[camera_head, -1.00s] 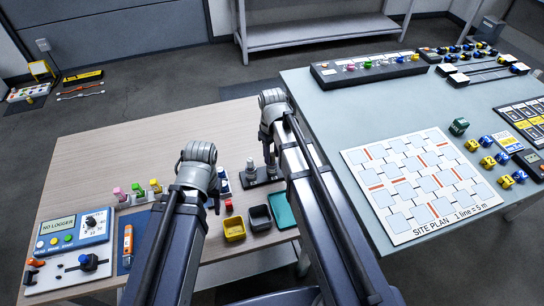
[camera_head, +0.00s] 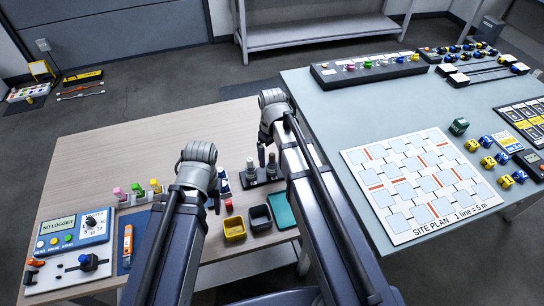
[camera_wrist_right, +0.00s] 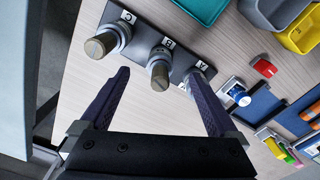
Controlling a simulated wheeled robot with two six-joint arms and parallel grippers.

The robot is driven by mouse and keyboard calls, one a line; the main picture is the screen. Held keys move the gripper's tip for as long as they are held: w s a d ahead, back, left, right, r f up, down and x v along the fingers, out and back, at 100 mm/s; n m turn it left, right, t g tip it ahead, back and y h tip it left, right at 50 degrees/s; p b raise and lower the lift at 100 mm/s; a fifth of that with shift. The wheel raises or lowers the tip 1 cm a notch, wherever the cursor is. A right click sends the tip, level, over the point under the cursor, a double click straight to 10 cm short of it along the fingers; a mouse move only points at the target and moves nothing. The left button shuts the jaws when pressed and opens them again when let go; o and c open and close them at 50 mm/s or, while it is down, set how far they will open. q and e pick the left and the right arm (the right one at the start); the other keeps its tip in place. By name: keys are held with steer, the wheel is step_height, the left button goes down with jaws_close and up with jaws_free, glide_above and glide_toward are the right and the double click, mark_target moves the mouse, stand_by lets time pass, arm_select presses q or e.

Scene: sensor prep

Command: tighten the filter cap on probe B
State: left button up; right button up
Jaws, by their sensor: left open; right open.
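Probe B (camera_wrist_right: 160,72) stands in the middle of a dark rack (camera_wrist_right: 143,39) in the right wrist view, beside its letter label. Its brownish filter cap (camera_wrist_right: 160,80) faces the camera. Probe C (camera_wrist_right: 105,42) stands to its left, and probe A (camera_wrist_right: 199,70) to its right, partly behind a finger. My right gripper (camera_wrist_right: 157,75) is open and empty, its fingers spread to either side of probe B in that view. Contact cannot be told. In the head view the rack (camera_head: 264,182) is partly hidden by my right arm. My left gripper (camera_head: 217,196) is open over the wooden table, mostly hidden by its wrist.
A yellow bin (camera_head: 235,229), a dark grey bin (camera_head: 260,217) and a teal tray (camera_head: 284,211) stand near the rack. A red block (camera_head: 229,206) lies by them. A logger (camera_head: 75,236) is at left. The wooden table's (camera_head: 140,150) far part is clear.

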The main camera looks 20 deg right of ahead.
mark_target(272, 154)
steer(key=shift+r+p, duration=0.7)
steer(key=shift+p, duration=0.05)
stand_by(0.5)
step_height(272, 154, up, 6)
steer(key=p, duration=0.5)
steer(key=shift+p, duration=0.4)
steer(key=shift+f, duration=0.1)
steer(key=s+a+m+h, duration=0.1)
steer(key=s+a+m, duration=0.1)
steer(key=s+a, duration=0.8)
steer(key=s, duration=0.4)
steer(key=shift+s+a, duration=0.15)
steer(key=shift+a, duration=0.1)
